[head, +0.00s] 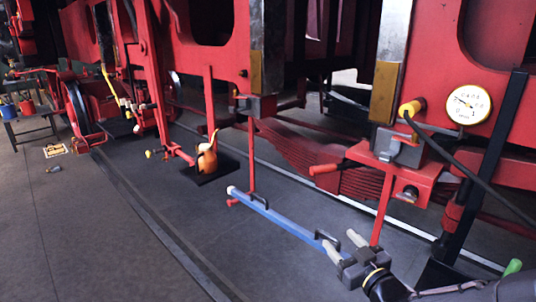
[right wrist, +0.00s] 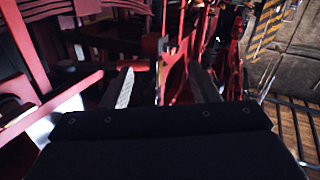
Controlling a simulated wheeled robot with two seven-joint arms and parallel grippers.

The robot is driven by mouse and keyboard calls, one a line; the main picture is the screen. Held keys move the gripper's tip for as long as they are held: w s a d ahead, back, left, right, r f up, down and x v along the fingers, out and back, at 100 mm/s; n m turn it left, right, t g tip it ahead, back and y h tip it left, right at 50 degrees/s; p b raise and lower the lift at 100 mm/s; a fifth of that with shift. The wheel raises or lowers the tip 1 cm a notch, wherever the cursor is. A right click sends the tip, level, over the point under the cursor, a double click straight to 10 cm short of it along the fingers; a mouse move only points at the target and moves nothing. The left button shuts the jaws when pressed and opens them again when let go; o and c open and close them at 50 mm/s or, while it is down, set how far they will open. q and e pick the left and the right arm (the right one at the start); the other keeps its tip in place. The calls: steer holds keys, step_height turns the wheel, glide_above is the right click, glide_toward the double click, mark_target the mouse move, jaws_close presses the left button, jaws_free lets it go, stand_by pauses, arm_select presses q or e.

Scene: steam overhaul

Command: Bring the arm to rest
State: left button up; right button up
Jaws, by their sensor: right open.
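My right gripper (head: 344,241) shows at the lower right of the head view, with my dark arm coming in from the lower right corner. Its two pale fingers are apart, and I see nothing held between them. In the right wrist view the same open fingers (right wrist: 164,88) point toward red machinery, with a gap between them. A blue bar (head: 275,215) with a pale end and black handles runs up to just beside the fingers in the head view. I cannot tell whether it touches them. My left gripper is not in view.
A red locomotive frame (head: 335,110) fills the back and right. A red stand with a grey clamp block (head: 398,148) and a round gauge (head: 468,104) are near my arm. An orange oil can (head: 207,158) stands on a black plate.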

steer(key=s+d+m+g+h, duration=0.3)
steer(key=s+m+g+h, duration=0.15)
steer(key=s, duration=0.55)
steer(key=s+a+f+m+g+y, duration=0.1)
steer(key=s+a+g, duration=0.1)
steer(key=s, duration=0.7)
steer(key=s+a+f+m+g+y, duration=0.1)
steer(key=s+a+g+y, duration=0.1)
steer(key=s+g, duration=0.3)
steer(key=s+a, duration=0.1)
steer(key=s, duration=0.3)
steer(key=shift+a+f, duration=0.25)
